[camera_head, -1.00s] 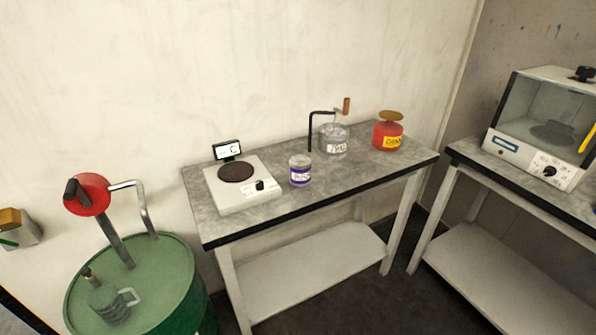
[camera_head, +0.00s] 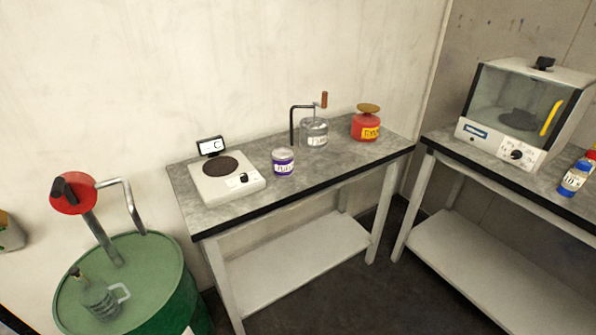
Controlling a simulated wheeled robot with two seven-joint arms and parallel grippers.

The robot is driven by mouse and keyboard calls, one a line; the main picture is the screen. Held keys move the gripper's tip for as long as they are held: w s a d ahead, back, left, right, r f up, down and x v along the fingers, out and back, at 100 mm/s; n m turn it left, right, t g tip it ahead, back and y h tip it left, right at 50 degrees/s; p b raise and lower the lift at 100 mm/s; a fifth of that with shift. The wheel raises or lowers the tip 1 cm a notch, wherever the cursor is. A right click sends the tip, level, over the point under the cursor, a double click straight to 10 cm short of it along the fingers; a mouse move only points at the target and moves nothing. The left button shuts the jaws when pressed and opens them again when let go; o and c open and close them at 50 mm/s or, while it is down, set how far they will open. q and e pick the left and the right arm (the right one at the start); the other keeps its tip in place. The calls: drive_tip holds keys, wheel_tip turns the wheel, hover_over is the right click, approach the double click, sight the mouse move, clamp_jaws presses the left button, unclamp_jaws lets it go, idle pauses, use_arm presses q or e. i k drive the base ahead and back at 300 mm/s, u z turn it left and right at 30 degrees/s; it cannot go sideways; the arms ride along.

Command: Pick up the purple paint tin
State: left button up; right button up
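The purple paint tin (camera_head: 283,162) is a small upright can with a pale lid, a purple body and a white label. It stands on the grey worktop of the left bench (camera_head: 240,209), just right of the white hotplate-like device and near the middle of the top. Neither of my grippers shows in the head view, and nothing is touching the tin from my side.
A green drum (camera_head: 165,285) stands at left. A second bench (camera_head: 455,165) at right carries a glass-fronted cabinet (camera_head: 520,113) and bottles (camera_head: 574,180).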

sight(282, 158)
drive_tip(key=z, duration=0.5)
drive_tip(key=k, duration=1.15)
drive_tip(key=z, duration=1.15)
drive_tip(key=i, duration=2.2)
drive_tip(key=u, duration=1.2)
drive_tip(key=i, duration=0.8)
drive_tip(key=u, duration=0.85)
